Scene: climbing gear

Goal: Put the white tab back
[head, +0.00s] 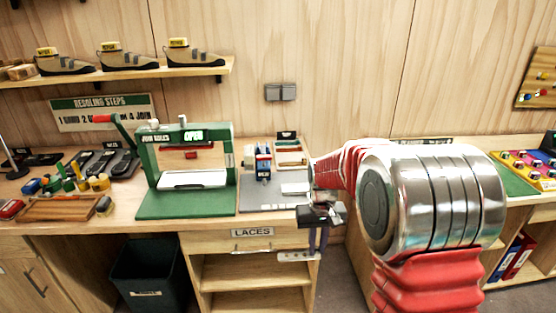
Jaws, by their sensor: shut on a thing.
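My gripper (318,242) points down in front of the bench's front edge, just right of the drawer labelled LACES. Its two dark fingers are close together. At their tips is a pale, flat strip with small dark marks, which looks like the white tab (294,257). It sticks out to the left of the fingers, roughly level, in front of the open shelves. The fingers' exact contact with it is too small to see. My arm's large wrist and forearm hide the bench to the right.
A green press (185,171) with an OPEN sign stands on the bench. Right of it are a grey mat (262,203), a blue-and-white holder (263,163) and a small tray (290,152). The LACES drawer (252,241) is below. A dark bin (147,272) stands under the bench.

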